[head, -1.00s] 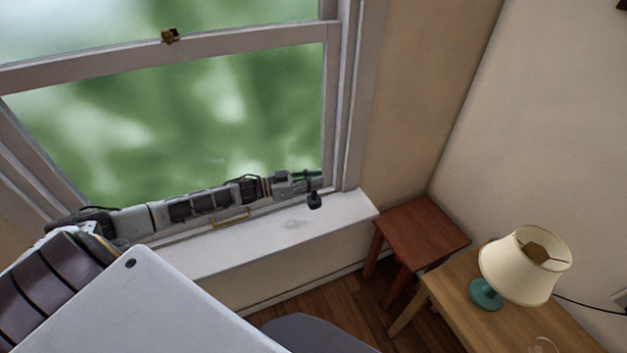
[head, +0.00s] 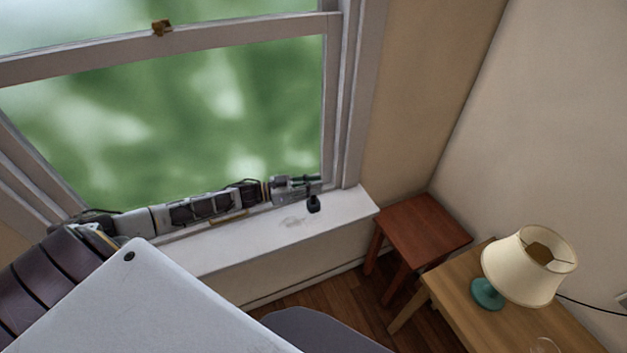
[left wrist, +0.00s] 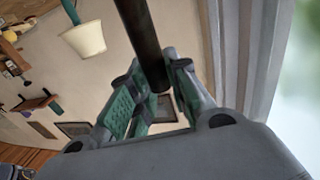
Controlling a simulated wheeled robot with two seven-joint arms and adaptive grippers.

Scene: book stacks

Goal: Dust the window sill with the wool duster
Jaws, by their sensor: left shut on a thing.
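The white window sill (head: 345,208) runs below the window, with a faint grey patch (head: 292,222) on its top. My left gripper (head: 308,182) is over the far right part of the sill, close to the window frame. It is shut on the wool duster, whose dark lower part (head: 313,204) hangs at the sill surface; I cannot tell whether it touches. In the left wrist view the duster's dark handle (left wrist: 146,45) passes between the green-padded fingers (left wrist: 150,108). The wool head is not clear in either view. My right gripper is not in view.
A window latch (head: 162,28) sits on the sash bar. A red-brown stool (head: 422,228) stands right of the sill. A wooden table (head: 455,300) with a cream-shaded lamp (head: 530,265) stands front right. Wood floor shows between sill and table.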

